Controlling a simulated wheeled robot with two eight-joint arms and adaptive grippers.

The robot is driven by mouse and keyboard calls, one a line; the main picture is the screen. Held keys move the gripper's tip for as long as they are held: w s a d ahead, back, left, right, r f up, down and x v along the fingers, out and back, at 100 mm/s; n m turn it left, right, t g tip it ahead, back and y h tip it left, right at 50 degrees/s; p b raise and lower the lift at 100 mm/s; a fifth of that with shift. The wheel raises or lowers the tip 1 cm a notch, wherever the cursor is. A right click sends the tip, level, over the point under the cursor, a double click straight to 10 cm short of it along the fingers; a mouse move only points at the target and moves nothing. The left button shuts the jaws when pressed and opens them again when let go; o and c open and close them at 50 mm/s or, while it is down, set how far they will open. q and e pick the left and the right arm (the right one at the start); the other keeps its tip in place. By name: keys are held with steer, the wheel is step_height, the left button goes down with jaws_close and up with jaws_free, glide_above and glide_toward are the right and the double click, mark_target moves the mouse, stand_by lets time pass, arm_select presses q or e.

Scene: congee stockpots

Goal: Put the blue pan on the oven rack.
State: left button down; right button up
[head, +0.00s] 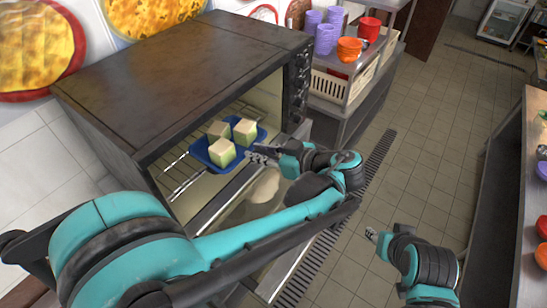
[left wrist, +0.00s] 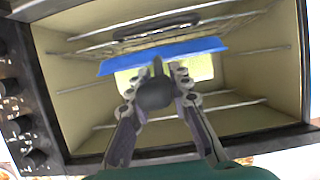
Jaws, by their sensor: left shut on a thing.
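The blue pan (head: 201,151) is inside the open oven, with several pale cube-shaped pieces (head: 221,152) in it. My left gripper (head: 256,154) reaches in from the open front and is shut on the pan's near edge. In the left wrist view the pan (left wrist: 170,52) shows as a blue strip at the fingertips (left wrist: 154,72). The wire oven rack (head: 180,176) shows beside and below the pan. I cannot tell whether the pan rests on it. My right gripper (head: 372,235) is low at the right, away from the pan; its jaw opening is unclear.
The dark oven (head: 185,65) surrounds the pan at its top and sides, and its lowered door (head: 225,207) lies under my left arm. A metal cart (head: 345,110) with purple and orange bowls stands right of the oven. A counter is at far right. Tiled floor between is clear.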

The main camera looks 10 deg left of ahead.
arm_select(q)
steer(key=w+a, duration=0.2)
steer(key=a, duration=0.3)
steer(key=w+a+f, duration=0.1)
steer(key=w+a, duration=0.1)
steer(key=a, duration=0.4)
steer(key=w+a, duration=0.3)
steer(key=a, duration=0.3)
steer(key=shift+f+b, duration=0.35)
steer(key=shift+f, duration=0.05)
steer(key=shift+w+a+f+b, duration=0.1)
steer(key=shift+a+f+b, duration=0.1)
steer(key=shift+f+b, duration=0.5)
steer(key=shift+f, duration=0.35)
steer(key=shift+d, duration=0.1)
steer(key=c, duration=1.3)
jaws_free()
